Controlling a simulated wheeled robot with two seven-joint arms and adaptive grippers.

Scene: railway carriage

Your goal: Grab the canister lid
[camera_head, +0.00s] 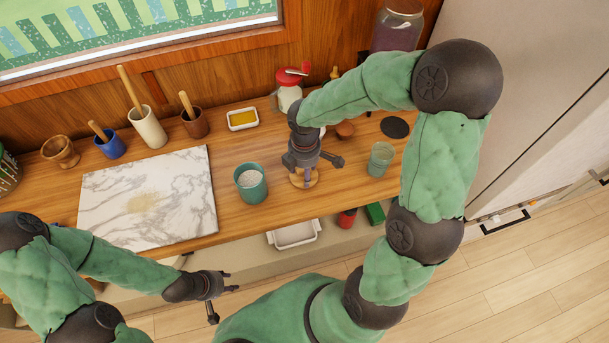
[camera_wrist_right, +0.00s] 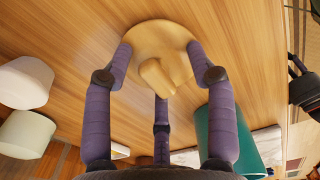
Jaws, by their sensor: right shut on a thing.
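The canister lid (camera_head: 312,182) is a round, pale wooden disc on the counter, right of the open teal canister (camera_head: 251,187), which holds something white. My right gripper (camera_head: 304,172) points down over the lid and hides part of it. In the right wrist view, its purple fingers (camera_wrist_right: 159,80) are closed in around the lid (camera_wrist_right: 165,38) and its knob. The teal canister (camera_wrist_right: 222,135) shows at the right there, apart from the lid. My left gripper (camera_head: 226,298) is open and empty, in front of the counter's edge.
A marble board (camera_head: 150,200) lies left of the canister. A yellow-filled dish (camera_head: 242,119) and red-topped grinder (camera_head: 289,88) stand behind. A greenish glass (camera_head: 381,159) and dark coaster (camera_head: 395,127) are to the right. A white tray (camera_head: 294,235) sits below the counter.

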